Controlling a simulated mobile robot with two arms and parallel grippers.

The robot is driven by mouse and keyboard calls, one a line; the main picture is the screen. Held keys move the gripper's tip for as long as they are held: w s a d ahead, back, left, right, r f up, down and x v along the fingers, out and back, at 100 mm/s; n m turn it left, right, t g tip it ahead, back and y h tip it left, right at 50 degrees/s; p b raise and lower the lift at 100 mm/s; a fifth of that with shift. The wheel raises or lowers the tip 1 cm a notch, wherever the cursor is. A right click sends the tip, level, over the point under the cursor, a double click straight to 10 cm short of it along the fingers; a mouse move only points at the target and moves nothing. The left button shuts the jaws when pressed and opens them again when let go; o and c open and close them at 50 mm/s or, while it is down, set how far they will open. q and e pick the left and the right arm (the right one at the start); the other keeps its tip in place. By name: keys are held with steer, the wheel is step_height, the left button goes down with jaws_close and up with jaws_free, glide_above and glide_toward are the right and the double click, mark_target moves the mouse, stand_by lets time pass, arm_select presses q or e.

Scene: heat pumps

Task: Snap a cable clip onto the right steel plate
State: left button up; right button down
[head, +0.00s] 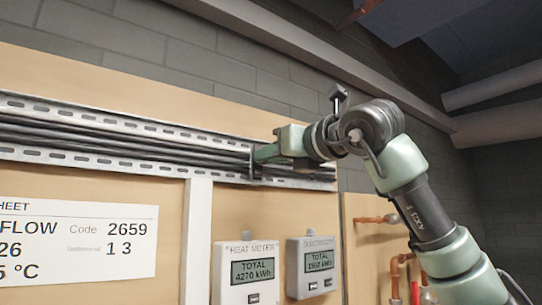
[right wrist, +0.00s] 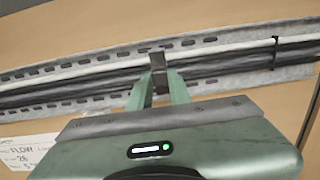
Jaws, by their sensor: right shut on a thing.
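A long slotted steel tray (head: 110,122) runs along the wooden board with black cables (head: 120,140) lying along it. It also fills the upper part of the right wrist view (right wrist: 75,101). I cannot tell where a separate right plate begins. My right gripper (head: 260,154) is at the tray's right part. In the right wrist view its green fingers (right wrist: 160,88) are shut on a dark cable clip (right wrist: 158,62), which overlaps the cables. Whether the clip is seated is unclear. A second dark clip (right wrist: 275,50) stands across the cables further right. My left gripper is not in view.
Two meters, a heat meter (head: 246,273) and another box (head: 313,266), hang below the tray. A white data sheet (head: 75,240) is at the left, beside a white vertical strip (head: 196,240). Copper pipes (head: 378,219) are at the right.

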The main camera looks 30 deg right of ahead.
steer(key=shift+w, duration=0.4)
stand_by(0.6)
steer(key=c, duration=1.4)
jaws_free()
steer(key=shift+w, duration=0.1)
steer(key=s+d+b, duration=0.1)
steer(key=s+b, duration=0.2)
steer(key=s, duration=1.1)
